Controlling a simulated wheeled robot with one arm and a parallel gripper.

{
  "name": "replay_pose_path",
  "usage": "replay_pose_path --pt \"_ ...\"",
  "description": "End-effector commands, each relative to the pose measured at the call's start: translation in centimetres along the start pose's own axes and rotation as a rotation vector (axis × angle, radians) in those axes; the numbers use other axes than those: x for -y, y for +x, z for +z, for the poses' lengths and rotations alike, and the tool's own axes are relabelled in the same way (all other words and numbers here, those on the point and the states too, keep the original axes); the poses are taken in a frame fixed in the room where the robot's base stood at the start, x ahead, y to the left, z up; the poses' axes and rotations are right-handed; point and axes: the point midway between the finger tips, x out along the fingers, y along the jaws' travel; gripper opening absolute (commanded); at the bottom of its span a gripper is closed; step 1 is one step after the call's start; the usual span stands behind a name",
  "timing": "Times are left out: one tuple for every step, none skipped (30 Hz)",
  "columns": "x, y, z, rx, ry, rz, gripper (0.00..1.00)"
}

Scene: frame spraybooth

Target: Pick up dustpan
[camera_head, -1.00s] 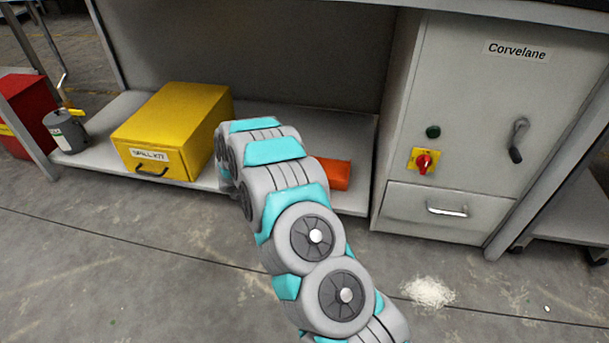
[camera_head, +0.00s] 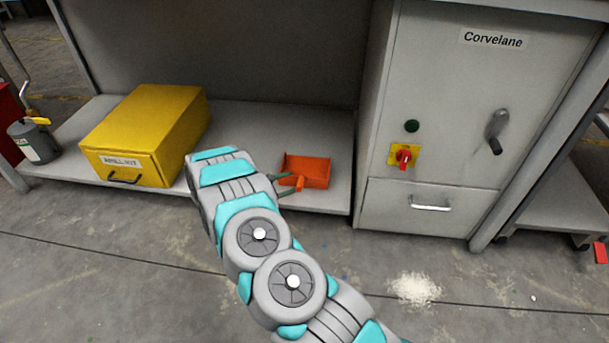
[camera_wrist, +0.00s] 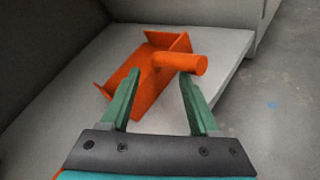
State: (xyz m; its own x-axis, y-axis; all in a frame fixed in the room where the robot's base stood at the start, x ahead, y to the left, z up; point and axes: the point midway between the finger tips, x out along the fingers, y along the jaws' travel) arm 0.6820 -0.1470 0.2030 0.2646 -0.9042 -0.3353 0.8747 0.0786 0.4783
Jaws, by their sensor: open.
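The orange dustpan (camera_head: 308,169) lies on the low grey shelf (camera_head: 262,125), between the yellow box and the cabinet. In the wrist view the dustpan (camera_wrist: 139,76) has its round handle (camera_wrist: 185,63) pointing toward me and to the right. My gripper (camera_wrist: 160,80) is open, with its green fingers apart. In the wrist view the handle shows just beyond and between the fingertips; I cannot tell whether they touch it. In the head view my gripper (camera_head: 286,184) is at the dustpan's handle side, partly hidden by my arm.
A yellow box (camera_head: 146,134) stands left on the shelf, with a grey can (camera_head: 36,142) farther left. A grey cabinet (camera_head: 450,110) with a red switch stands right of the dustpan. White powder (camera_head: 414,289) lies on the floor. The shelf around the dustpan is clear.

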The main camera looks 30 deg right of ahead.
Motion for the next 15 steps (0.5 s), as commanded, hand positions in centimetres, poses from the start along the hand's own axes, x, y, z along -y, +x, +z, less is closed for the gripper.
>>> replay_pose_path --pt "0.0 0.4 0.0 0.001 0.001 -0.001 0.62" --pt "0.0 0.7 -0.1 0.000 0.001 -0.001 0.62" --pt "0.0 1.0 -0.1 0.000 0.001 -0.001 0.62" --pt "-0.1 1.2 -0.2 0.000 0.000 0.000 0.62" --pt "-0.1 1.6 -0.2 0.000 -0.001 0.000 0.62" --pt "-0.1 2.2 -0.2 0.000 -0.001 -0.002 0.62" --pt "-0.1 2.6 -0.3 0.000 -0.001 -0.002 0.62" --pt "-0.1 3.0 -0.3 -0.001 -0.002 -0.001 0.62" --pt "-0.1 3.5 -0.3 0.000 -0.003 -0.003 0.62" --pt "-0.1 3.9 -0.3 -0.001 -0.003 -0.003 0.62" --pt "-0.2 4.3 -0.3 -0.001 -0.003 -0.002 0.62" --pt "-0.2 4.7 -0.3 -0.001 -0.002 -0.001 0.62" --pt "-0.3 4.9 -0.3 -0.001 -0.001 -0.001 0.62" --pt "-0.3 5.1 -0.2 -0.001 -0.001 -0.001 0.62" --pt "-0.3 5.3 -0.2 -0.001 -0.001 0.000 0.62"
